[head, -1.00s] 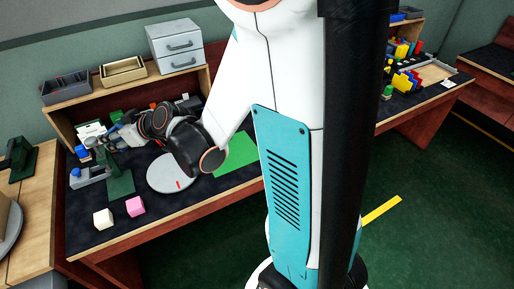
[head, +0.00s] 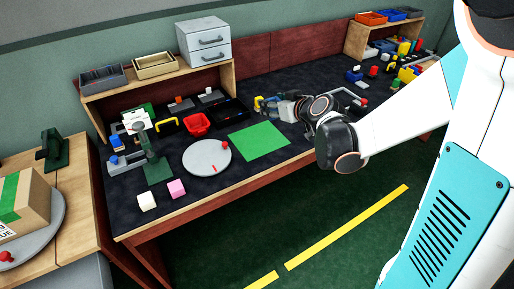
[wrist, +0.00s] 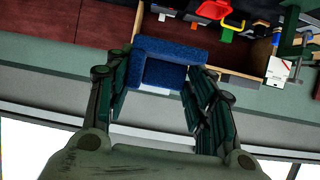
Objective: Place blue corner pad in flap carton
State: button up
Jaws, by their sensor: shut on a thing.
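The blue corner pad (wrist: 172,73) is between the fingers of my gripper (wrist: 158,95) in the wrist view. The gripper is shut on it and holds it up at the fingertips. In the head view my gripper (head: 264,104) is above the dark bench, behind the green mat; the pad is too small to make out clearly there. A cardboard carton (head: 37,205) with green tape stands at the far left, cut by the picture's edge. I cannot tell whether it has open flaps.
The carton stands on a grey round plate (head: 58,222) on a wooden side table. The bench holds a grey turntable (head: 207,158), green mat (head: 258,141), red bin (head: 197,124), white cube (head: 146,201) and pink cube (head: 176,188). A low shelf (head: 158,78) runs along the back.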

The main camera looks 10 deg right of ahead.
send_over(259, 139)
notch_tip(259, 139, down, 7)
notch_tip(259, 139, down, 20)
jog(key=b, duration=0.7)
jog(key=shift+a+f, duration=0.1)
jog(key=shift+f, duration=0.05)
jog(key=shift+s+f, duration=0.1)
jog(key=shift+f, duration=0.05)
jog(key=o, duration=0.7)
jog(key=shift+o, duration=0.2)
